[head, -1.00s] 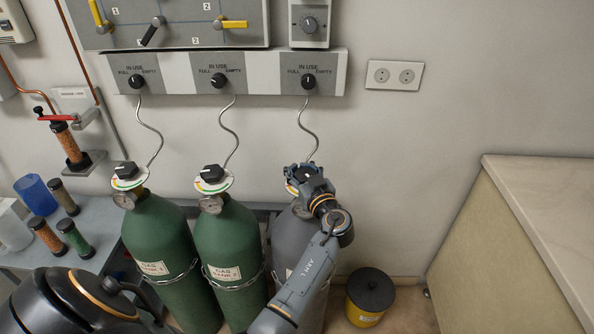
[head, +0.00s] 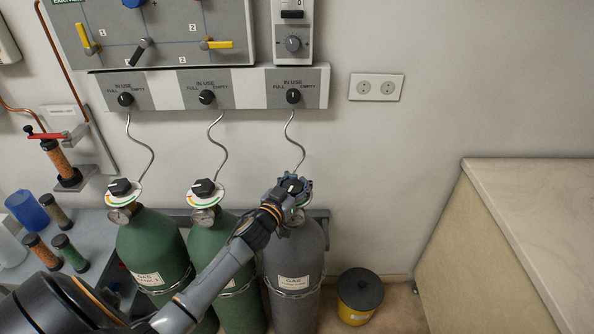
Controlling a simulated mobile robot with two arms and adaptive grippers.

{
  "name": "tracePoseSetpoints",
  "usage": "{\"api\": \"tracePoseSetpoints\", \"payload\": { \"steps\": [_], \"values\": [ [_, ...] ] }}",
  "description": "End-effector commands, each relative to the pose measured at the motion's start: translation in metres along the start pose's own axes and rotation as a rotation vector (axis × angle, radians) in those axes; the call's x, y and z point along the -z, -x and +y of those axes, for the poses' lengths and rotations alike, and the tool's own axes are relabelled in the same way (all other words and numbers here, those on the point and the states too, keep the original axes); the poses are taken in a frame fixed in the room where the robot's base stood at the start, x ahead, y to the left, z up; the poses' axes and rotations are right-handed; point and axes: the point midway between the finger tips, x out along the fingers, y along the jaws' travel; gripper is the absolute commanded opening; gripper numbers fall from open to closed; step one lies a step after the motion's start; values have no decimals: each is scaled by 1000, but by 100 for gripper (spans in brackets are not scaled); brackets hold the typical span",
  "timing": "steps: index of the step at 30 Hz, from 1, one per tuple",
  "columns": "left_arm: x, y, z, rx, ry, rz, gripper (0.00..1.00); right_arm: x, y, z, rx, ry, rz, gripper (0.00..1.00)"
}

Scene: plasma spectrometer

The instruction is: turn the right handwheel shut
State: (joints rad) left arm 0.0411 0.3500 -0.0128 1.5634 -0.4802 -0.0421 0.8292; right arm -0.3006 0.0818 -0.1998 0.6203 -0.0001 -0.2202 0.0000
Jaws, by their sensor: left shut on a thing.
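The grey gas tank (head: 301,243) stands rightmost in the row of three tanks. Its dark handwheel (head: 291,184) is on top, mostly covered by my left gripper; a small pale mark shows between the jaws. My left gripper (head: 293,186) is shut around this handwheel, its arm coming in from the lower left. The dial plate under the wheel is mostly hidden. The wheels of the left green tank (head: 121,187) and the middle green tank (head: 204,188) are uncovered. My right gripper is out of view.
A wall panel with three IN USE knobs (head: 293,97) is above the tanks, with thin hoses running down. A yellow bin with a black lid (head: 361,290) stands right of the grey tank. A counter (head: 530,180) is at the right.

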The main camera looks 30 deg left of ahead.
Motion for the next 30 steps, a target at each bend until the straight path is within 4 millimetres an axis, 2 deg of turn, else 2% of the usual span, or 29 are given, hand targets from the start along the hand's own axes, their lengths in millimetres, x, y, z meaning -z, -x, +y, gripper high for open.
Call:
{"api": "tracePoseSetpoints", "payload": {
  "steps": [1, 3, 8, 21, 30],
  "values": [
    [-1, 1, -1, -47, -10, -12, 7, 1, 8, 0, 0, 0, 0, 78],
    [-2, 2, 1, -113, -10, -12, 7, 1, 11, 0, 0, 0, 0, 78],
    [-4, 2, 6, -263, -10, -12, 7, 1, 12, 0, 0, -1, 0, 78],
    [-7, 6, 18, -604, -5, -8, 7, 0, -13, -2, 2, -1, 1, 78],
    [-5, 9, 22, -716, -2, -7, 7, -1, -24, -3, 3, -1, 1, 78]
  ]
}}
